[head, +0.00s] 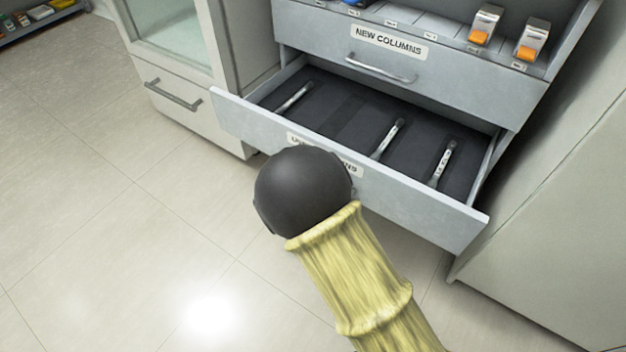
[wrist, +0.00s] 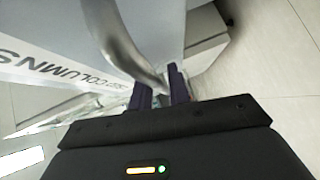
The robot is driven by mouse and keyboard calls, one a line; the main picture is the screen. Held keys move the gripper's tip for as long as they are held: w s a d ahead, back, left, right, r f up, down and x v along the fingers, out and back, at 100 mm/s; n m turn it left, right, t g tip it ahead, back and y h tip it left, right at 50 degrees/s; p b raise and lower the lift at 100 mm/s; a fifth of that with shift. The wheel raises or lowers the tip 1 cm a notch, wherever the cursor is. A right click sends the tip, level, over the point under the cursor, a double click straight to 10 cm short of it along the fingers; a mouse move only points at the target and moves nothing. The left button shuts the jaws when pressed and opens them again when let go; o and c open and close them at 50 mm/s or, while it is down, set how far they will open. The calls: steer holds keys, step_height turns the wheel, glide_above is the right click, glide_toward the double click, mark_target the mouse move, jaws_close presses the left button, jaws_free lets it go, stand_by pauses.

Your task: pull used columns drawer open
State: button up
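The used columns drawer (head: 420,208) stands pulled well out below the new columns drawer in the head view. Its label is partly hidden behind my arm. Inside, several slim columns lie apart on the dark liner, among them one at the right (head: 442,163) and one at the left (head: 294,97). In the wrist view, the curved metal drawer handle (wrist: 118,42) runs down between the two dark fingers of my gripper (wrist: 161,88), which look closed around it. The fingers are hidden behind my arm in the head view.
The new columns drawer (head: 440,78) above is shut, with orange-tipped boxes (head: 483,27) on the surface over it. A glass-fronted cabinet (head: 175,40) stands at the left and a pale cabinet (head: 560,210) at the right. The tiled floor (head: 110,240) in front is clear.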

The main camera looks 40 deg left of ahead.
steer(key=shift+o, duration=1)
steer(key=shift+s+d, duration=0.1)
steer(key=p+v, duration=0.6)
steer(key=v, duration=0.5)
steer(key=shift+s+d, duration=0.15)
steer(key=shift+d, duration=0.15)
steer(key=shift+r, duration=0.1)
